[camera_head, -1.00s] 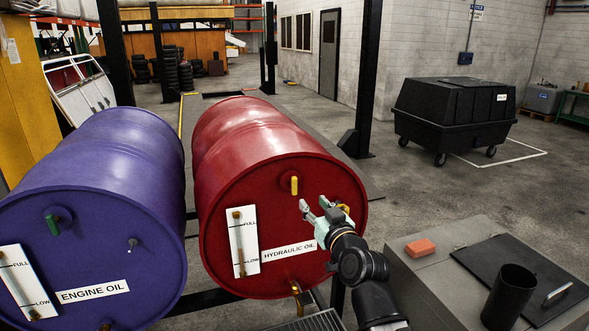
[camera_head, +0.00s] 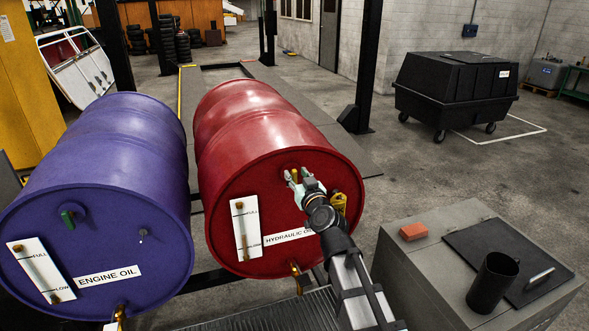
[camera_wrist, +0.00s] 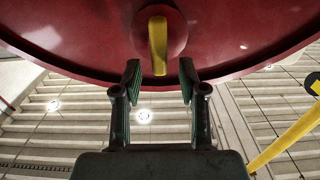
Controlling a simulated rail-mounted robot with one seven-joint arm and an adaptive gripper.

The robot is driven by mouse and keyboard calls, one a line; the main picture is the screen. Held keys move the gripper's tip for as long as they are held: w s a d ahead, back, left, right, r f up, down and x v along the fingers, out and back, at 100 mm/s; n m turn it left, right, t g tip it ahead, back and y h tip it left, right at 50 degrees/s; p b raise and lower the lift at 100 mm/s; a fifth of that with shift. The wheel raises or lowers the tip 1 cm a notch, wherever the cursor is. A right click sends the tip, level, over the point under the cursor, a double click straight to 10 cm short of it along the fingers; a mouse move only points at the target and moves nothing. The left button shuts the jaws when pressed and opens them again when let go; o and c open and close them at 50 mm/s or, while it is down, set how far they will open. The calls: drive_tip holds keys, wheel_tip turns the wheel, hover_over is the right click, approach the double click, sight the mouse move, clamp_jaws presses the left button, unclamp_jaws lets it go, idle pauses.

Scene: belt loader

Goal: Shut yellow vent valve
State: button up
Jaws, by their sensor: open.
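The yellow vent valve handle (camera_head: 295,175) is on the upper face of the red hydraulic oil drum (camera_head: 270,205). In the wrist view the handle (camera_wrist: 158,46) stands lengthwise in the picture, on a round red boss, its free end toward the drum's rim. My gripper (camera_head: 297,177) is open at the handle in the head view, which is partly covered by the fingers. In the wrist view the two dark fingers (camera_wrist: 159,78) stand apart, one to each side of the handle's line. The handle's end lies about at the gap's mouth; I cannot tell whether they touch.
A purple engine oil drum (camera_head: 110,205) with a green valve (camera_head: 68,219) lies at left. A level gauge (camera_head: 246,229) is left of my arm on the red drum. A grey cabinet (camera_head: 440,275) with a black cup (camera_head: 493,283) and orange block (camera_head: 413,231) stands at right.

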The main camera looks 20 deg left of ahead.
drive_tip(key=shift+x, duration=1.25)
drive_tip(key=shift+c, duration=0.4)
clamp_jaws()
drive_tip(key=m, duration=0.1)
drive_tip(key=m+b, duration=0.1)
drive_tip(key=m, duration=0.2)
drive_tip(key=shift+w+d+f+m+b, duration=0.15)
drive_tip(key=shift+w+d+m+b, duration=0.15)
drive_tip(key=shift+d, duration=0.05)
drive_tip(key=shift+w+d+f+m+b, duration=0.15)
drive_tip(key=shift+f+m, duration=0.15)
drive_tip(key=shift+m, duration=1.95)
drive_tip(key=shift+w+d+f+m+b, duration=0.1)
drive_tip(key=shift+w+d+f+m, duration=0.15)
drive_tip(key=shift+m, duration=1.95)
drive_tip(key=shift+w+d+f+m+b, duration=0.1)
drive_tip(key=shift+f+m, duration=0.25)
drive_tip(key=shift+m, duration=1.9)
drive_tip(key=shift+s, duration=0.1)
